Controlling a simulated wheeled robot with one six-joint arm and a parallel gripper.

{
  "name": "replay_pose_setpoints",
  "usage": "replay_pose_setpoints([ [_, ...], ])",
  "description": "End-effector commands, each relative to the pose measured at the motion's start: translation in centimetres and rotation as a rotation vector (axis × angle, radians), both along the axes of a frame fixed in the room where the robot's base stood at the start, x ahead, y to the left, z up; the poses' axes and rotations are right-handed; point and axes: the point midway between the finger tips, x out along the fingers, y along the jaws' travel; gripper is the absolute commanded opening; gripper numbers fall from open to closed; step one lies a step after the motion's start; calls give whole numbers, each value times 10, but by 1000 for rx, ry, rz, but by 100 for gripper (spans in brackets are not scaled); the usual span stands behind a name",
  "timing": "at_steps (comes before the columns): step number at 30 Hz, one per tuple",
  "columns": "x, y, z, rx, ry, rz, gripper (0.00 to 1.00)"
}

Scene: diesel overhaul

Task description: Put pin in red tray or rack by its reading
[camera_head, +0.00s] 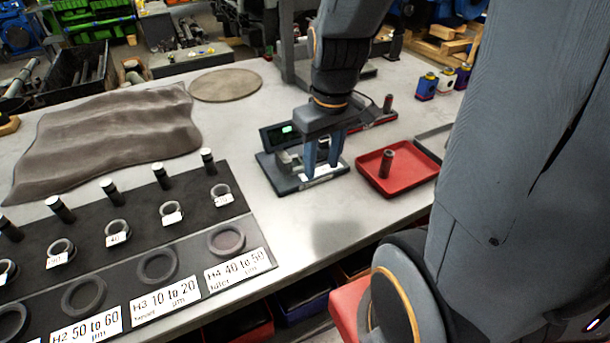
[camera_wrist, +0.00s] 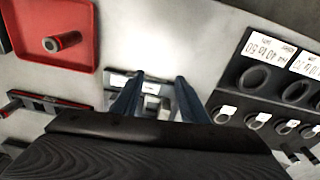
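My gripper (camera_head: 322,168) points down over a small measuring device (camera_head: 277,178) with a lit green display, whose digits I cannot read. Its two fingers stand apart, also in the wrist view (camera_wrist: 154,98), with no pin visible between them. Whether a pin lies in the device is hard to tell behind the fingers. The dark rack (camera_head: 150,238) at left has several pins, rings and labelled round places, including "H3 10 to 20" and "H4 40 to 50".
Another dark pin (camera_head: 388,103) stands on a red and black fixture behind the device. A brown cloth (camera_head: 110,135) and a round mat (camera_head: 226,85) lie at the back left. Small bottles (camera_head: 427,86) stand at the back right.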

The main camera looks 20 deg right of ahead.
Motion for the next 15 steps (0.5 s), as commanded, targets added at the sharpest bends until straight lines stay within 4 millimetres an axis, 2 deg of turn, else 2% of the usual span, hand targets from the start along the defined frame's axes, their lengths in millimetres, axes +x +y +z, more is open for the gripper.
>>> replay_pose_setpoints([
  [1,-5,16,-4,0,-4,-31,40],
  [6,-14,43,-12,6,-21,-137,40],
  [15,-17,48,-14,9,-27,-173,40],
])
